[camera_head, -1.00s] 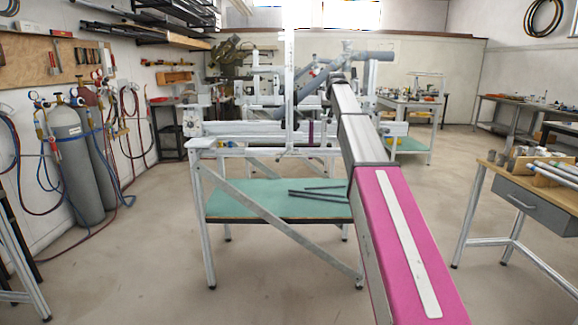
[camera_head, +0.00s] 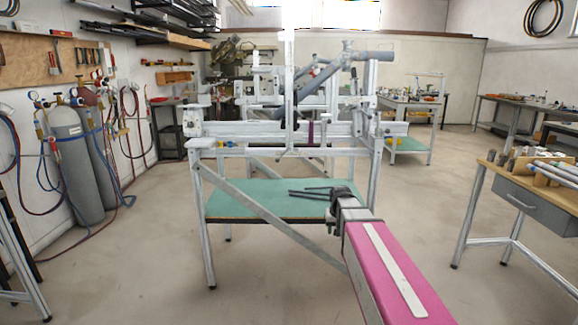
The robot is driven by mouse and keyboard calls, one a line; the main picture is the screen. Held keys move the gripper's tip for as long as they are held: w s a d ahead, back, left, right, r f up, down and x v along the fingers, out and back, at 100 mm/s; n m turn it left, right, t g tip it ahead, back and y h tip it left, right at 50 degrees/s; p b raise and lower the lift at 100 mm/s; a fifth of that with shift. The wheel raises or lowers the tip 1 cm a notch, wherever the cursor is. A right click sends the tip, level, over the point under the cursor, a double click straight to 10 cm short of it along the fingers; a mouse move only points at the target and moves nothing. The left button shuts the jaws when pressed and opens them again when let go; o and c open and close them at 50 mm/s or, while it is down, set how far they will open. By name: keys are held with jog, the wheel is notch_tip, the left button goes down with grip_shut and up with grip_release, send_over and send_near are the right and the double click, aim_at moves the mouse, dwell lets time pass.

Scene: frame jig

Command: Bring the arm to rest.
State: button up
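My arm (camera_head: 390,265), with pink and grey links, reaches in from the bottom right in the head view. Its dark end with my gripper (camera_head: 338,200) is in front of the jig stand's right side, by the lower shelf. The fingers cannot be told apart from the dark rods behind, so I cannot tell whether the gripper is open or shut. The frame jig (camera_head: 255,132) stands behind and above it, with grey-blue tubes (camera_head: 318,75) in its upper part. My arm hides part of the stand's right leg and brace.
A workbench with a drawer (camera_head: 530,200) stands at right. Gas cylinders (camera_head: 72,160) stand by the left wall. Bare floor (camera_head: 140,270) lies at front left.

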jog(key=s+f+g, duration=0.1)
jog(key=s+f, duration=0.4)
jog(key=s, duration=0.4)
jog(key=s+f+g, duration=0.1)
jog(key=s+f, duration=0.4)
jog(key=s, duration=0.5)
jog(key=shift+s+f+g, duration=0.15)
jog(key=shift+s+g, duration=0.15)
